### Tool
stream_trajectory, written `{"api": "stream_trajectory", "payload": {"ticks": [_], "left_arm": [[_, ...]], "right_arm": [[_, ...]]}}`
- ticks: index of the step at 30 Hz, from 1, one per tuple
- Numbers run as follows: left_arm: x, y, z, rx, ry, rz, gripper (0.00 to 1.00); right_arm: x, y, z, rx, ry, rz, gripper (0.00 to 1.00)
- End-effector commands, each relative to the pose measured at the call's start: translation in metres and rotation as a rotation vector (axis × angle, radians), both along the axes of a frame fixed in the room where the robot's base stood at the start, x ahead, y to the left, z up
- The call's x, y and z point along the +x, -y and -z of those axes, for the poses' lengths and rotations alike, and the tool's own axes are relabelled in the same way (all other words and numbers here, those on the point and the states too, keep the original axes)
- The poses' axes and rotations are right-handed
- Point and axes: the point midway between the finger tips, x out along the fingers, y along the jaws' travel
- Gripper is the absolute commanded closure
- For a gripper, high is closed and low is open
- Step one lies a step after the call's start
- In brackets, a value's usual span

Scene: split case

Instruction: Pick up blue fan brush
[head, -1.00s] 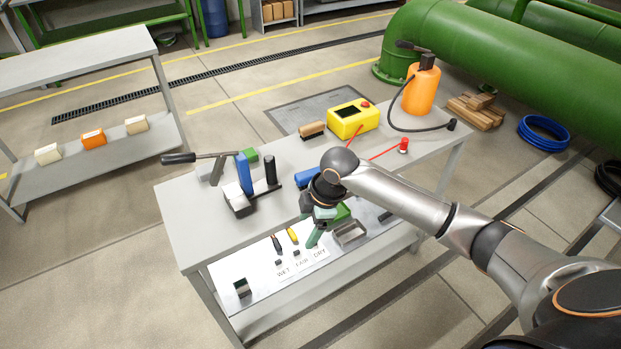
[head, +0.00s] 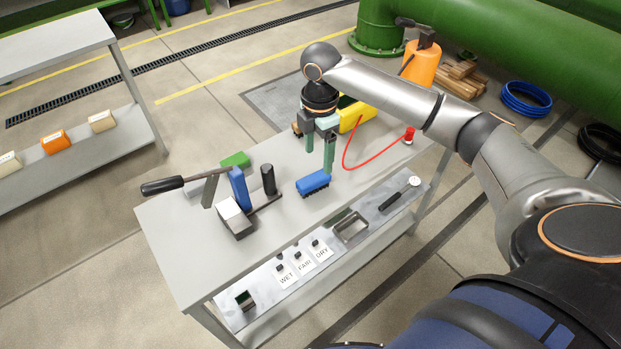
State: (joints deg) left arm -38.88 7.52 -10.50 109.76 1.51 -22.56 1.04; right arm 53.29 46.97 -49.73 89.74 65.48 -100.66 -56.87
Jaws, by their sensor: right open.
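A blue brush (head: 313,182) with dark bristles lies on the grey workbench top (head: 205,262), near its front edge. My right gripper (head: 319,160) is open, with two teal fingers pointing down. In the picture it is just above and behind the brush, with one fingertip close to the brush's right end. I cannot tell whether they touch. Nothing shows between the fingers. My left gripper is out of view.
A lever device with a blue upright (head: 238,188) and a green block (head: 235,159) stand left of the brush. A yellow box (head: 352,117) with a red cable (head: 346,150) is behind. A lower shelf holds labelled cards (head: 304,264) and a metal tray (head: 351,228).

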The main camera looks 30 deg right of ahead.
Motion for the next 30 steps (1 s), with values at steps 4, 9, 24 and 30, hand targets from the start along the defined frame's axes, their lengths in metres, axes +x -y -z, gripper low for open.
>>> {"api": "stream_trajectory", "payload": {"ticks": [4, 9, 24, 30], "left_arm": [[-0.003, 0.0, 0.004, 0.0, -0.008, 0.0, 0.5], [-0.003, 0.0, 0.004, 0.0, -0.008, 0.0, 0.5], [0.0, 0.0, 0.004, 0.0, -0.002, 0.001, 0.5], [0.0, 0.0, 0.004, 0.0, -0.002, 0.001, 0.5]], "right_arm": [[0.0, 0.0, 0.027, 0.0, -0.002, 0.001, 0.22], [0.001, -0.001, 0.04, 0.0, 0.001, -0.001, 0.22], [0.006, -0.007, 0.092, -0.001, 0.002, 0.0, 0.22], [0.006, -0.007, 0.092, -0.001, 0.003, -0.001, 0.25]]}}
